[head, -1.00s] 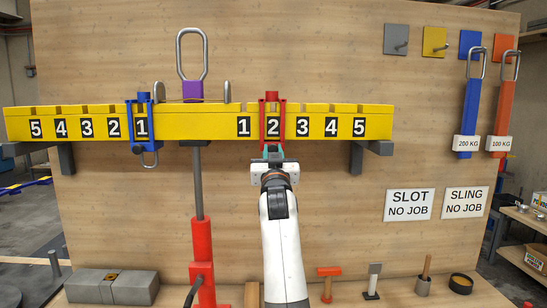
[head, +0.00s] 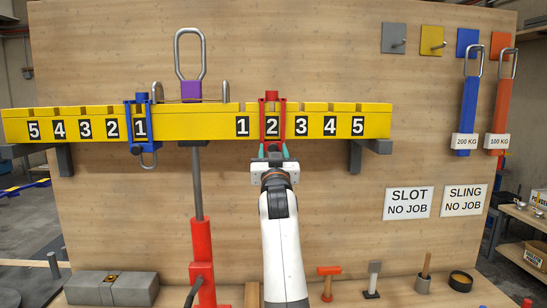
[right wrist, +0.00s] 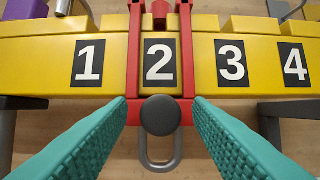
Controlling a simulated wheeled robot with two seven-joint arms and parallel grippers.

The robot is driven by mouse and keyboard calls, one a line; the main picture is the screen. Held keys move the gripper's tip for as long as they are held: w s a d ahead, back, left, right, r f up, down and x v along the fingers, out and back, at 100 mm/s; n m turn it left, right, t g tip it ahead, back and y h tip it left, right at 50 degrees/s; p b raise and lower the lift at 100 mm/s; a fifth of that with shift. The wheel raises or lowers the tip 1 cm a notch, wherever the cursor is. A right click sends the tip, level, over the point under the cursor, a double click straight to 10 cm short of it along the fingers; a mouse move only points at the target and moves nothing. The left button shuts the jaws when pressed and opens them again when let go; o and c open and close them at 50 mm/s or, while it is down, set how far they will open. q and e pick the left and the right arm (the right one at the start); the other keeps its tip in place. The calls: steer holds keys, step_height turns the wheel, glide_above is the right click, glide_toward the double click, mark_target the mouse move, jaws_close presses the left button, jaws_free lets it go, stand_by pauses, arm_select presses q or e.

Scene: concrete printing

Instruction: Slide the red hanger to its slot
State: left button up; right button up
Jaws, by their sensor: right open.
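The red hanger (head: 272,97) straddles the yellow beam (head: 201,126) at the number 2 on the right half. In the right wrist view the red hanger (right wrist: 133,60) frames the 2, with a dark round knob and a grey loop at its bottom. My right gripper (head: 272,151) is just below the hanger. In the right wrist view its teal fingers (right wrist: 160,108) are spread apart, one on each side of the knob, with nothing between them held. My left gripper is not in view.
A blue hanger (head: 143,120) sits at the left 1. A purple block with a lifting loop (head: 190,90) tops the beam's middle. Signs reading SLOT NO JOB (head: 408,203) and SLING NO JOB (head: 463,201) are on the board. Blue (head: 467,105) and orange (head: 500,105) slings hang at right.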

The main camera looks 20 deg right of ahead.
steer(key=b+v, duration=0.5)
steer(key=v, duration=0.7)
steer(key=shift+f, duration=0.1)
